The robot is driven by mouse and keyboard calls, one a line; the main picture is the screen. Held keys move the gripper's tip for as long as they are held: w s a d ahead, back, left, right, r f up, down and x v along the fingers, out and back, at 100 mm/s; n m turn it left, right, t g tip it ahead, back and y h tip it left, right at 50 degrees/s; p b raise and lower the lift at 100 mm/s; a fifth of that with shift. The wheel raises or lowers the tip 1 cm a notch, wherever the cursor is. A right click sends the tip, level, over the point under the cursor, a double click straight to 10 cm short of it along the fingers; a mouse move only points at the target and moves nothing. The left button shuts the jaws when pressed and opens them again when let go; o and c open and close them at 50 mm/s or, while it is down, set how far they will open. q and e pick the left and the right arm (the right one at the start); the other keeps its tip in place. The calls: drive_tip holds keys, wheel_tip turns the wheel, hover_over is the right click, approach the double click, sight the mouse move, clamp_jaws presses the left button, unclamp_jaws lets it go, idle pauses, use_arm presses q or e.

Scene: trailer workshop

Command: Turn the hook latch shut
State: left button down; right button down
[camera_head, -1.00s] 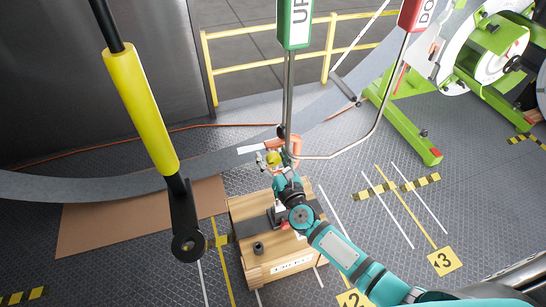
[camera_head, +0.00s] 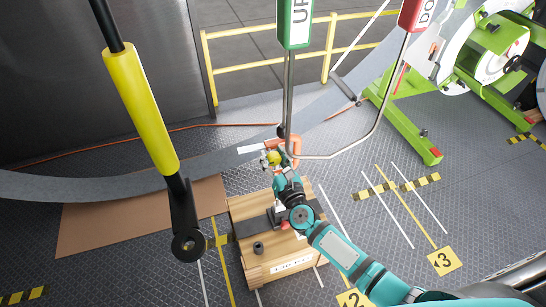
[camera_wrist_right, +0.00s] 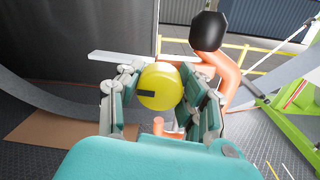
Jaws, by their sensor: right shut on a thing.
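A round yellow knob (camera_wrist_right: 159,86) with a black mark sits between the two fingers of my right gripper (camera_wrist_right: 160,100) in the wrist view. The fingers press on it from both sides. In the head view my right gripper (camera_head: 272,158) and the yellow knob (camera_head: 275,157) are small, above the far end of a wooden crate. An orange bent part (camera_wrist_right: 228,75) is behind and to the right of the knob, with a black ball (camera_wrist_right: 208,31) at its top. I cannot tell which piece is the latch's hook. My left gripper is not in view.
A pale flat bar (camera_wrist_right: 130,57) lies behind the knob. The wooden crate (camera_head: 250,210) stands below my right arm. Metal rods with a green UP sign (camera_head: 295,22) and a red sign (camera_head: 413,14) hang close by. A yellow-sleeved strut (camera_head: 140,110) is at left.

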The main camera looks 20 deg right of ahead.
drive_tip(key=shift+n, duration=0.4)
drive_tip(key=n+p, duration=0.1)
drive_tip(key=n, duration=0.3)
drive_tip(key=n+p, duration=0.1)
drive_tip(key=n, duration=0.3)
drive_tip(key=n+p, duration=0.1)
drive_tip(key=n, duration=0.4)
drive_tip(key=shift+n, duration=0.3)
drive_tip(key=shift+n+h+p, duration=0.3)
drive_tip(key=shift+n+p, duration=0.2)
drive_tip(key=shift+n, duration=1.3)
drive_tip(key=shift+f, duration=0.1)
drive_tip(key=c, duration=0.8)
unclamp_jaws()
drive_tip(key=shift+o, duration=0.2)
